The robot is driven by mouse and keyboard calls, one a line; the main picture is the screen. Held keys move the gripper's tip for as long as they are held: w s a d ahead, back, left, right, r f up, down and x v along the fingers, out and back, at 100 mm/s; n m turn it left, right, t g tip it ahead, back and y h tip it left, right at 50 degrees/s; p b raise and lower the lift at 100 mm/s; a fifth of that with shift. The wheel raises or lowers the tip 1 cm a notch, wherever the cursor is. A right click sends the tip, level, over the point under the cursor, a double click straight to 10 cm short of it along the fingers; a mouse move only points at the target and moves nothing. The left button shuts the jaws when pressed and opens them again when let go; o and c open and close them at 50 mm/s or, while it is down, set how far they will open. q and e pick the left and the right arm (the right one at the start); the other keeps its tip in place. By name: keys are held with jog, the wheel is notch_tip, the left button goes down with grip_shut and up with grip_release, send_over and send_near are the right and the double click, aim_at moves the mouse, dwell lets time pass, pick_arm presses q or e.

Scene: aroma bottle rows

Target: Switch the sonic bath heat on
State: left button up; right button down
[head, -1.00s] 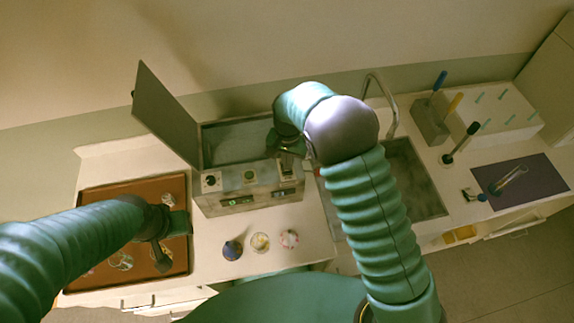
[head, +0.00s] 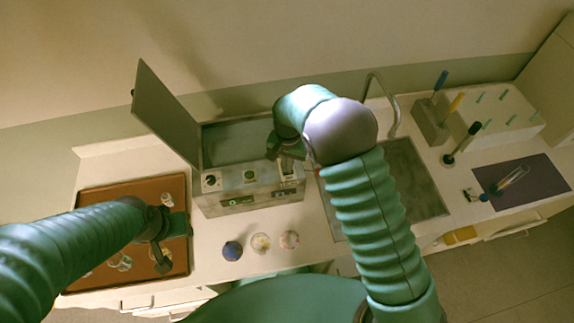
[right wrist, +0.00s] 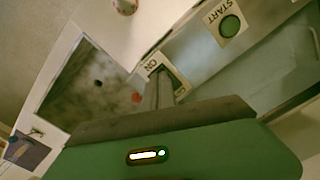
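The sonic bath (head: 222,206) is a grey box with its lid (head: 163,110) raised at the left. Its front panel has a dark knob (head: 211,181), a green START button (head: 250,176) and a switch (head: 288,172) at the right. In the right wrist view the START button (right wrist: 230,25) and the ON label (right wrist: 152,64) show; the fingers partly hide the switch beside that label. My right gripper (head: 283,152) is at the switch, its fingers close together and seemingly empty; contact is unclear. My left gripper (head: 165,243) hangs over the brown tray, fingers apart and empty.
The brown tray (head: 105,200) holds glassware at the left. Three small round items, one a dark bottle (head: 232,250), stand before the bath. A sink (head: 415,185) with a tap (head: 390,100) lies right of it. Racks and a purple mat (head: 540,172) are farther right.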

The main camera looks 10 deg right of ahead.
jog(key=shift+s+a, duration=0.1)
jog(key=shift+r, duration=0.2)
jog(key=shift+r+p, duration=0.75)
jog(key=shift+p, duration=0.15)
notch_tip(320, 180, up, 5)
jog(key=p, duration=0.3)
jog(key=shift+p, duration=0.3)
